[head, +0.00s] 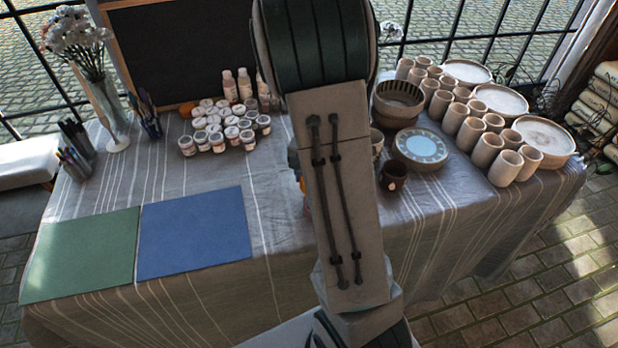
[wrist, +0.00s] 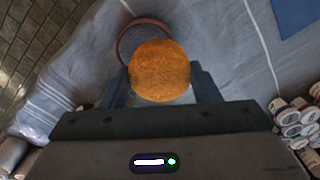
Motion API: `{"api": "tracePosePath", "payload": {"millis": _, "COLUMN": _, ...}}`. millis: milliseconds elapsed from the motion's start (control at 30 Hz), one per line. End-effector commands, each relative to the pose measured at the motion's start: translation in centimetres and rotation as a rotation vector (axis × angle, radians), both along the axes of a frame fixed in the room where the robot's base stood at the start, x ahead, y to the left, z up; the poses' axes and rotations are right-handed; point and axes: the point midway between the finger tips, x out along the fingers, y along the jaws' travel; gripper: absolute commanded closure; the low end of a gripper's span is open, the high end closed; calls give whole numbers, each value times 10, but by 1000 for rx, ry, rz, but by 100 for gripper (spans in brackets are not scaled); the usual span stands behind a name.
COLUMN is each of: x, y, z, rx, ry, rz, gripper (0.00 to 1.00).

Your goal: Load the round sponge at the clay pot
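The round orange sponge (wrist: 160,71) sits between the two fingers of my gripper (wrist: 162,80), which are shut on its sides. The clay pot (wrist: 127,41), with a reddish-brown rim and a dark grey inside, stands on the cloth just beyond the sponge in the wrist view. The sponge covers part of its rim; I cannot tell the height gap between them. In the head view my arm hides most of the gripper and the sponge. A small dark brown pot (head: 393,177) shows right of my arm there, perhaps the same pot.
Paint jars (head: 215,127) stand left of my arm. A green mat (head: 80,255) and a blue mat (head: 194,232) lie at the left front. Stacked bowls (head: 397,102), a patterned plate (head: 420,147) and several clay cups (head: 488,150) crowd the right of the striped tablecloth.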

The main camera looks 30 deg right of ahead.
Motion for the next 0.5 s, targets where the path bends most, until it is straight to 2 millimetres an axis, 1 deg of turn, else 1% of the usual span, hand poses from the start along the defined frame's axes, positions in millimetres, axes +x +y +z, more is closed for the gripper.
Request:
{"api": "tracePosePath", "payload": {"millis": 33, "x": 0, "y": 0, "z": 0, "rx": 0, "ry": 0, "rz": 0, "gripper": 55}}
{"api": "tracePosePath", "payload": {"millis": 67, "x": 0, "y": 0, "z": 0, "rx": 0, "ry": 0, "rz": 0, "gripper": 62}}
{"api": "tracePosePath", "payload": {"millis": 267, "x": 0, "y": 0, "z": -2, "rx": 0, "ry": 0, "rz": -1, "gripper": 62}}
{"api": "tracePosePath", "payload": {"millis": 500, "x": -2, "y": -5, "z": -15, "rx": 0, "ry": 0, "rz": -2, "gripper": 62}}
